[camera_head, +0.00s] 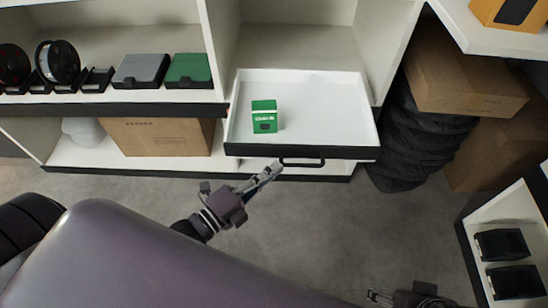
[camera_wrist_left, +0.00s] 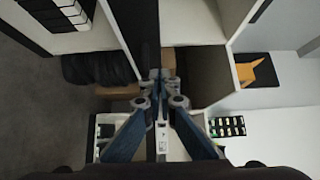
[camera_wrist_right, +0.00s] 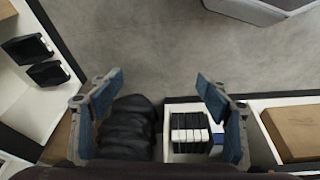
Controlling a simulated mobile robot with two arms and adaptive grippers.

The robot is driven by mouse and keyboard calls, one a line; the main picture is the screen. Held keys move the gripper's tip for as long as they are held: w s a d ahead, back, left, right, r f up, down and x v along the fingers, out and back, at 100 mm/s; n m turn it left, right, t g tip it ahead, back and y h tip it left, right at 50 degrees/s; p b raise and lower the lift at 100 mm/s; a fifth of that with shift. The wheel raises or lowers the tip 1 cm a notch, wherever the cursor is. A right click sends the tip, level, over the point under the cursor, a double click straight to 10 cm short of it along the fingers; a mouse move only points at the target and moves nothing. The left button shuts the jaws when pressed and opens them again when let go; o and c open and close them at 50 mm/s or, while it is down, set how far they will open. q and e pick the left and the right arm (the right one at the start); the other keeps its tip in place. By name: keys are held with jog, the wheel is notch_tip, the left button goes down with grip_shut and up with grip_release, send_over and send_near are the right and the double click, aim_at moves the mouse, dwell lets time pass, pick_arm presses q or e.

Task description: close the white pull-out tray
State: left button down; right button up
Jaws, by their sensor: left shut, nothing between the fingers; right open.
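The white pull-out tray (camera_head: 325,104) stands pulled out from the shelf unit in the head view. Its front is black with a black bar handle (camera_head: 302,163). A green box (camera_head: 264,117) stands inside it, left of the middle. My left gripper (camera_head: 273,168) is shut and empty, its tips close to the left end of the handle; I cannot tell whether they touch. The left fingers (camera_wrist_left: 158,78) also show closed together in the left wrist view. My right gripper (camera_head: 377,297) is low at the bottom right, and open in the right wrist view (camera_wrist_right: 160,85), far from the tray.
Cardboard boxes (camera_head: 468,75) and black stacked bags (camera_head: 408,140) stand right of the tray. A black-edged shelf with dark bins (camera_head: 505,262) is at the lower right. A brown carton (camera_head: 160,137) sits on the lower shelf at left. The grey floor before the tray is clear.

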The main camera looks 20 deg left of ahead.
aim_at(286, 148)
pick_arm(q)
jog(key=w, duration=0.2)
jog(key=w+a, duration=0.1)
jog(key=shift+w+b, duration=0.35)
jog(key=shift+b, duration=0.05)
jog(key=shift+w+a, duration=0.1)
jog(key=shift+w, duration=0.1)
pick_arm(e)
jog(key=w+a+r+t, duration=0.1)
jog(key=w+t, duration=0.1)
jog(key=w, duration=0.3)
jog(key=shift+w+a+r+t+y, duration=0.2)
jog(key=shift+w+a+t+y, duration=0.1)
jog(key=shift+w+a, duration=0.1)
